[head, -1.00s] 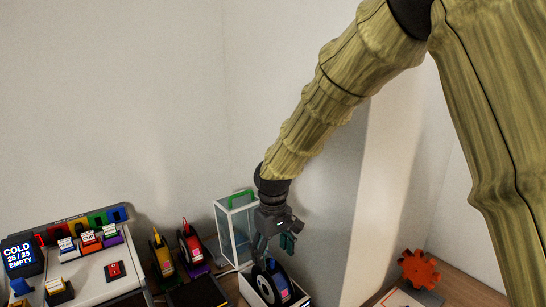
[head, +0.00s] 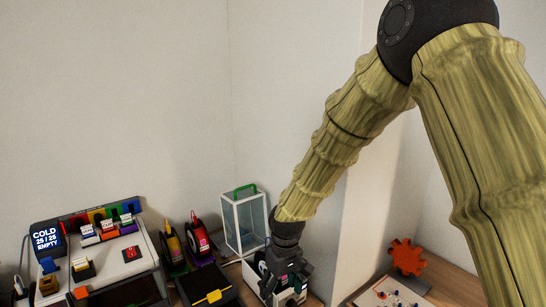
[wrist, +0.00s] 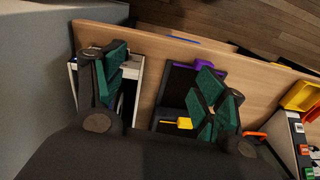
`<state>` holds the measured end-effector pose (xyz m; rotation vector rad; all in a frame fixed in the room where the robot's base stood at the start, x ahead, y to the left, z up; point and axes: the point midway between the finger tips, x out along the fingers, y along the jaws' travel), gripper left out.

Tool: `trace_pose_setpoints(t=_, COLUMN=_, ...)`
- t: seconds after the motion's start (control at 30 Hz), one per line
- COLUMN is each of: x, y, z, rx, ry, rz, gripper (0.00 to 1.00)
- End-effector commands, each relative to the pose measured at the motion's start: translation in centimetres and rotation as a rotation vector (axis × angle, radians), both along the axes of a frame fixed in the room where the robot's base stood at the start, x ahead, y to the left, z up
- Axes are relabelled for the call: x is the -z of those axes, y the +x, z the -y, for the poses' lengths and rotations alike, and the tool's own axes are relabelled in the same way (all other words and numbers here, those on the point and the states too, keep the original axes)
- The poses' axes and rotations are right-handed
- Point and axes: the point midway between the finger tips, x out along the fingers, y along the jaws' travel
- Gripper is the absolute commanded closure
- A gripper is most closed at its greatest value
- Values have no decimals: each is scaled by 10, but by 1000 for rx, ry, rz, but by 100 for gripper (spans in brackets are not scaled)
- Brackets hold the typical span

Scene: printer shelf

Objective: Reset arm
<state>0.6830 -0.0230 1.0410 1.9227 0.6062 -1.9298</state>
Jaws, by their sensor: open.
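My arm, in a tan ribbed sleeve (head: 345,120), reaches down from the upper right of the head view. The left finger overlaps the white box (wrist: 73,80); the right finger is over a dark tray (wrist: 180,85). I cannot tell whether either finger touches anything.
A clear case with a green handle (head: 246,218) stands behind my gripper. Red and yellow spools (head: 197,238) stand left of it. A printer with a COLD display (head: 46,240) is far left. An orange gear (head: 406,257) is at right, near a wall edge.

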Motion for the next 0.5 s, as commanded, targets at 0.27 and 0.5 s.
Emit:
trace_pose_setpoints(t=0.27, x=102, y=-42, z=29, rx=101, ry=45, rz=-26, gripper=29)
trace_pose_setpoints(t=0.5, x=209, y=-113, z=70, rx=242, ry=74, rz=-40, gripper=29)
